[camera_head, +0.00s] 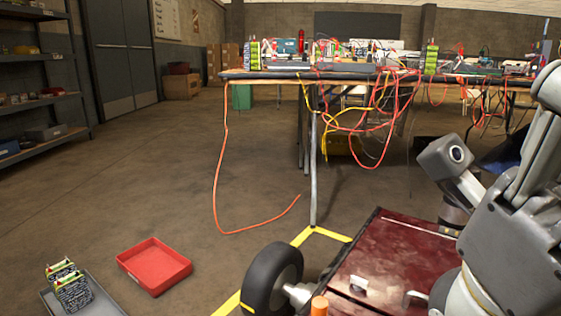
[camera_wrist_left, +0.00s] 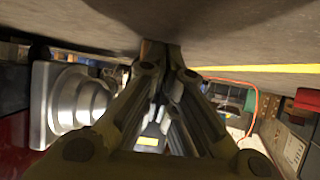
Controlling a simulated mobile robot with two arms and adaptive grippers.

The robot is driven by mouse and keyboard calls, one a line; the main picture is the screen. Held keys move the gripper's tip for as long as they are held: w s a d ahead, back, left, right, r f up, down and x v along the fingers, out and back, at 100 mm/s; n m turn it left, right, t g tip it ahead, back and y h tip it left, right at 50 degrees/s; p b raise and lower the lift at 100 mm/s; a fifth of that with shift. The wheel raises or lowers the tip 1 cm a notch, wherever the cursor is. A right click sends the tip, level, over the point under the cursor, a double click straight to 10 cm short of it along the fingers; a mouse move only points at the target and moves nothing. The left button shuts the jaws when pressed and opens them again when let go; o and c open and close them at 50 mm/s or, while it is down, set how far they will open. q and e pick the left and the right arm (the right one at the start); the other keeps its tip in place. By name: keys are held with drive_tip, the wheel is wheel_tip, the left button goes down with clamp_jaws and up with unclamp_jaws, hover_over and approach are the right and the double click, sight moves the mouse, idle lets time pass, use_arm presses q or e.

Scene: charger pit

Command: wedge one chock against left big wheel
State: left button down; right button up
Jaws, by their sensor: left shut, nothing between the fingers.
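The left big wheel (camera_head: 272,278), with a black tyre, stands at the bottom centre of the head view beside the dark red cart (camera_head: 395,255). I cannot pick out a chock for certain in either view. My left gripper (camera_wrist_left: 160,48) is shut and empty in the left wrist view, its fingertips close to the grey floor. A small brown patch shows at the fingertips; I cannot tell what it is. A silver stepped round part (camera_wrist_left: 75,98) is left of the fingers. My left gripper is out of the head view, and my right gripper shows in neither view.
A red tray (camera_head: 154,266) and a grey tray (camera_head: 88,302) holding green-and-black units are at lower left. Yellow floor tape (camera_head: 305,236) runs behind the wheel. An orange cable (camera_head: 217,175) hangs from the cluttered table (camera_head: 290,76) to the floor. The left middle floor is clear.

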use_arm(q)
drive_tip(key=shift+w+d, duration=0.25)
drive_tip(key=shift+w, duration=0.05)
drive_tip(key=shift+w+d+b, duration=0.2)
drive_tip(key=shift+b, duration=0.3)
drive_tip(key=shift+r, duration=0.1)
drive_tip(key=shift+s+a+r+p, duration=0.35)
drive_tip(key=shift+p, duration=0.45)
drive_tip(key=p+v, duration=0.4)
drive_tip(key=shift+s+a+r+p, duration=0.15)
drive_tip(key=shift+s+p, duration=0.15)
drive_tip(key=shift+p, duration=0.05)
